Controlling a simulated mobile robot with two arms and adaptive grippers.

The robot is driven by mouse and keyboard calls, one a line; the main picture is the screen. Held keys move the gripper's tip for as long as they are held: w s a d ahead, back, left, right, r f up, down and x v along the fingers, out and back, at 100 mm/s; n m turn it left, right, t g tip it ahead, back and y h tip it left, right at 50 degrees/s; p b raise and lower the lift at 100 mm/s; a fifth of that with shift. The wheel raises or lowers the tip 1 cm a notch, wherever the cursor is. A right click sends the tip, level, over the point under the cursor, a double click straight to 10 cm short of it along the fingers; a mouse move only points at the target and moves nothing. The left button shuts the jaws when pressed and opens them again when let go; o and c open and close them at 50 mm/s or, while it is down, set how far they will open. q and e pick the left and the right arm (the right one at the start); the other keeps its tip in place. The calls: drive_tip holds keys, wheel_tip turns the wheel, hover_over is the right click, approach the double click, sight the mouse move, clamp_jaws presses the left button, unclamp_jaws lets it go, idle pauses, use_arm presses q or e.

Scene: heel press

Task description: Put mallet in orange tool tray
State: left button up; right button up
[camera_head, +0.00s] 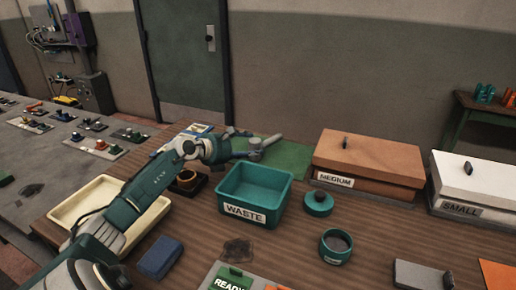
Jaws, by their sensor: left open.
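What looks like the mallet (267,141), a small pale grey thing with a short handle, is at the green mat (288,160) at the back of the wooden table. My left arm reaches in from the lower left. My left gripper (246,153) is open beside the mallet, at the mat's left part. I cannot tell whether its fingers touch the mallet. An orange flat surface (497,274) shows partly at the lower right edge; I cannot tell whether it is the orange tool tray. My right gripper is out of view.
A teal bin marked WASTE (254,195) stands just in front of the mat. A brown MEDIUM box (368,158) and a white SMALL box (475,182) stand at the back right. A cream tray (72,208), a blue block (160,258) and a teal round pot (336,246) are nearer.

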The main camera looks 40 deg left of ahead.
use_arm(q)
drive_tip(key=c, duration=1)
drive_tip(key=shift+r, duration=0.15)
clamp_jaws()
